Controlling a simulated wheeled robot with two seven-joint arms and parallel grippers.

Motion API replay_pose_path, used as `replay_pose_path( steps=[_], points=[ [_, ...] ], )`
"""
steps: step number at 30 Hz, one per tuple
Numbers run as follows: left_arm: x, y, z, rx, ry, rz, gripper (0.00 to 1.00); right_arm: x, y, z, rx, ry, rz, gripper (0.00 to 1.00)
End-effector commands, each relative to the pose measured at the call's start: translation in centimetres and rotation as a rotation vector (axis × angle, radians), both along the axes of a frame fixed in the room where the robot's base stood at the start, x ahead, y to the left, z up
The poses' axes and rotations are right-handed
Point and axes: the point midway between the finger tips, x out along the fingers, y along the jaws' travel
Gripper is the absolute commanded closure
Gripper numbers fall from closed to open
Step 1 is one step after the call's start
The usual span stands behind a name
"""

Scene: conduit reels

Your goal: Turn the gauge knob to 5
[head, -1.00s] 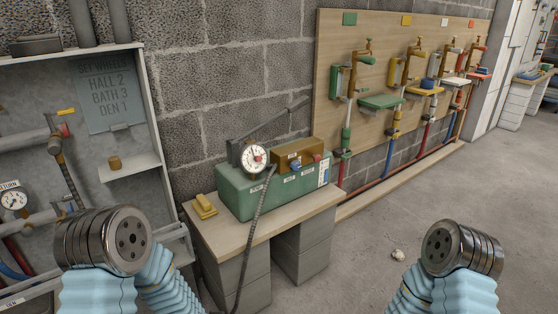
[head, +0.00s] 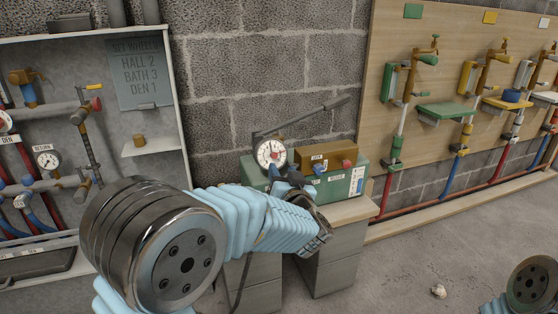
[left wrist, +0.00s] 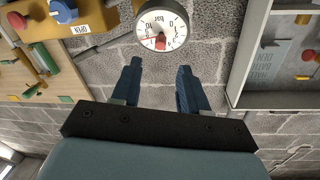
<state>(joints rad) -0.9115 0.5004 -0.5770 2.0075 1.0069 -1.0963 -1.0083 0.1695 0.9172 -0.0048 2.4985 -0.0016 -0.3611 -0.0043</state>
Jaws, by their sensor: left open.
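The round white gauge (head: 270,152) stands above the green pump case (head: 344,184) on a small bench. In the left wrist view the gauge (left wrist: 161,25) shows upside down, marked "bar", with a red knob (left wrist: 160,43) on its face. I cannot read its setting surely. My left gripper (head: 290,176) is in front of the case, just below and right of the gauge. In the left wrist view its two fingers (left wrist: 157,76) are apart and empty, with the gauge beyond their tips. My right gripper is outside the views; only part of that arm shows.
A brass-coloured box (head: 326,154) with a red and a blue knob sits on the case beside the gauge. A pump lever (head: 318,115) rises behind. An open pipe cabinet (head: 178,110) is at left; a board with valves (head: 386,40) is at right.

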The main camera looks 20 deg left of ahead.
Motion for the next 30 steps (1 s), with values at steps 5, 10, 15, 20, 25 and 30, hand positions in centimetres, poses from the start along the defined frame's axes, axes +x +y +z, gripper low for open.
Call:
replay_pose_path(
  steps=[5, 10, 15, 20, 25, 30],
  points=[
    [3.6, 1.9, -0.1, 0.000, -0.001, 0.002, 0.56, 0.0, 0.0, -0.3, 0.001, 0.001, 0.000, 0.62],
    [6.0, 3.1, -0.1, -0.001, 0.000, 0.000, 0.56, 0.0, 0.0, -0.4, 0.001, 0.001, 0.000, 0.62],
    [7.0, 3.6, -0.1, -0.001, 0.001, -0.002, 0.56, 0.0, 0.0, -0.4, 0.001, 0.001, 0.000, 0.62],
    [7.1, 3.6, -0.1, -0.001, 0.002, -0.003, 0.56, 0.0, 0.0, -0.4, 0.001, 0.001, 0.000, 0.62],
    [7.1, 3.6, -0.1, -0.001, 0.002, -0.003, 0.65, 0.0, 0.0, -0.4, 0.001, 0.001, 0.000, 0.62],
    [7.1, 3.6, -0.1, -0.002, 0.001, -0.003, 0.91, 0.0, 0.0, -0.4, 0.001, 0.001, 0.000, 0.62]
  ],
)
